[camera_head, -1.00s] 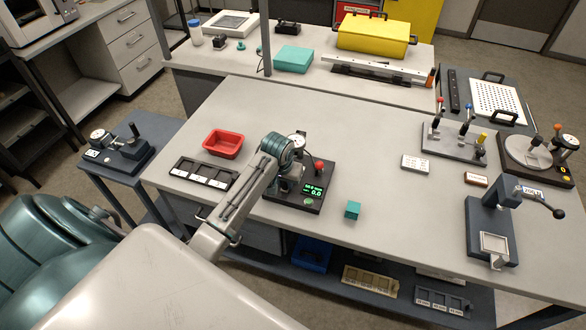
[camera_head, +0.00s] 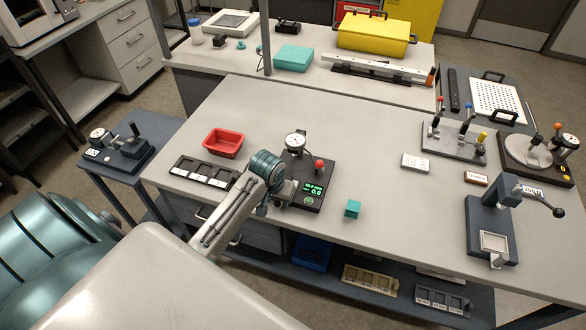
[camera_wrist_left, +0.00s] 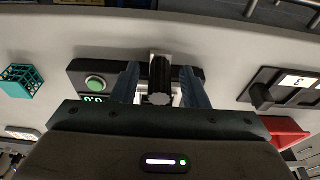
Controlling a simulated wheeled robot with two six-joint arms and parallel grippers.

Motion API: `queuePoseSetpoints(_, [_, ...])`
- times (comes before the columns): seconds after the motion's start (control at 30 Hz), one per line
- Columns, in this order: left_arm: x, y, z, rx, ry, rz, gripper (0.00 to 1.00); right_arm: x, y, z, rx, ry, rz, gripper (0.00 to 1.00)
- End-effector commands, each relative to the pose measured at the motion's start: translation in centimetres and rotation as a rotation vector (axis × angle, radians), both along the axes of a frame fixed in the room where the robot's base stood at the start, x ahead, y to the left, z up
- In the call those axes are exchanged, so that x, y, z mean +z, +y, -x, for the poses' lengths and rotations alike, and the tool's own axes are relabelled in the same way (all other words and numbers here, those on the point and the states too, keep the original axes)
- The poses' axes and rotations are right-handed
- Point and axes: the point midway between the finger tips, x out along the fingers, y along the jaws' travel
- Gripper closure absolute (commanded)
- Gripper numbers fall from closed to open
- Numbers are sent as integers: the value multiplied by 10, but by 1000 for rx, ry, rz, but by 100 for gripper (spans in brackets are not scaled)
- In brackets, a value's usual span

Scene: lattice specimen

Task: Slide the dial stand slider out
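The dial stand (camera_head: 311,203) is a dark base on the table with a round white dial gauge (camera_head: 295,141), a red knob (camera_head: 318,165) and a green-lit display (camera_head: 313,189). Its base also shows in the left wrist view with a green button (camera_wrist_left: 95,83). My left gripper (camera_head: 277,201) is low at the stand's left front side; its fingertips are hard to make out there. In the left wrist view its fingers (camera_wrist_left: 160,88) are apart, either side of a dark ribbed part with a round end (camera_wrist_left: 158,98), apparently the slider. Gaps show beside it. My right gripper is out of view.
A teal lattice cube (camera_head: 353,208) sits right of the stand. A dark tray with labelled compartments (camera_head: 204,172) and a red bin (camera_head: 223,142) are to the left. A lever press (camera_head: 491,225) stands at the right. The table between cube and press is clear.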

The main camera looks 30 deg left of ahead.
Motion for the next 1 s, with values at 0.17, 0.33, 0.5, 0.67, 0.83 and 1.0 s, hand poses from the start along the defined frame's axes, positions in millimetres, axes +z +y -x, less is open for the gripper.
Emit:
queuePoseSetpoints(0.17, [0, 0, 0, 0, -1, 0, 60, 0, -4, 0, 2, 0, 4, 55])
queuePoseSetpoints(0.33, [2, 0, 0, 0, -2, 0, 60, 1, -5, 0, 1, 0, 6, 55])
queuePoseSetpoints(0.5, [19, 0, 3, -2, -4, -2, 60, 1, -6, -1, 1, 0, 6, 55])
queuePoseSetpoints(0.67, [38, -2, 7, -1, -4, -1, 60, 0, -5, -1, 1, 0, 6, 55])
queuePoseSetpoints(0.83, [52, -2, 10, -1, -2, -2, 60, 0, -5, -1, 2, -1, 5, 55])
queuePoseSetpoints(1.0, [55, -3, 11, -1, -1, 0, 60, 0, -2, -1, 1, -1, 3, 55])
